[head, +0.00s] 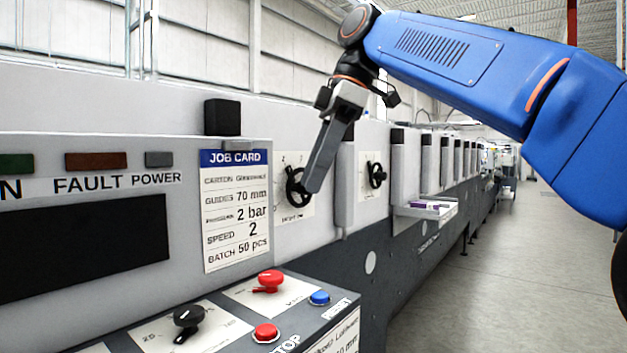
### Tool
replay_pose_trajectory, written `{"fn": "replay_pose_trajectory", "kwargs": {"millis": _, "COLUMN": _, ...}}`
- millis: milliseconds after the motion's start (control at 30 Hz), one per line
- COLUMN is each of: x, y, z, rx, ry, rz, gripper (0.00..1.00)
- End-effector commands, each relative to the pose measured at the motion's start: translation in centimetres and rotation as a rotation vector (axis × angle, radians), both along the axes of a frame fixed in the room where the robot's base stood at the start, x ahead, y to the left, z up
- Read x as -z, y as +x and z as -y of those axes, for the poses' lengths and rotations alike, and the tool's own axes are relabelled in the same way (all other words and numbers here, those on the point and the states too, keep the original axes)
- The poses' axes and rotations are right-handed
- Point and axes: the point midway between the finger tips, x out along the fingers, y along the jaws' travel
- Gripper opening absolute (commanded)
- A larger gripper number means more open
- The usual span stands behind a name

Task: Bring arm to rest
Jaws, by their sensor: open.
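My blue arm (450,65) reaches in from the right, in front of the folder gluer. My gripper (318,185) hangs at its end, pointing down and slightly left. It is open and I see nothing in it. Its fingertips overlap the right edge of a black handwheel (294,186) in this view. I cannot tell whether they touch the wheel or are in front of it.
A job card (236,210) is on the machine's panel at left. Below are a black knob (188,318), a red knob (269,281), a red button (265,333) and a blue button (319,297). A second handwheel (376,175) is farther along. Floor (500,280) at right is clear.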

Motion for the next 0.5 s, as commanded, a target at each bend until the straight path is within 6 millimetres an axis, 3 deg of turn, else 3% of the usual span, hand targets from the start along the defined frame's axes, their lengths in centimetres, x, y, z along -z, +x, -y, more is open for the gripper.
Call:
{"fn": "replay_pose_trajectory", "kwargs": {"millis": 133, "x": 0.8, "y": -0.2, "z": 1.0, "rx": 0.057, "ry": -0.005, "rz": -0.005, "gripper": 0.53}}
{"fn": "replay_pose_trajectory", "kwargs": {"millis": 267, "x": 2.9, "y": -0.5, "z": 3.0, "rx": 0.192, "ry": -0.013, "rz": -0.016, "gripper": 0.53}}
{"fn": "replay_pose_trajectory", "kwargs": {"millis": 500, "x": 9.7, "y": -1.9, "z": 8.7, "rx": 0.543, "ry": -0.032, "rz": -0.035, "gripper": 0.53}}
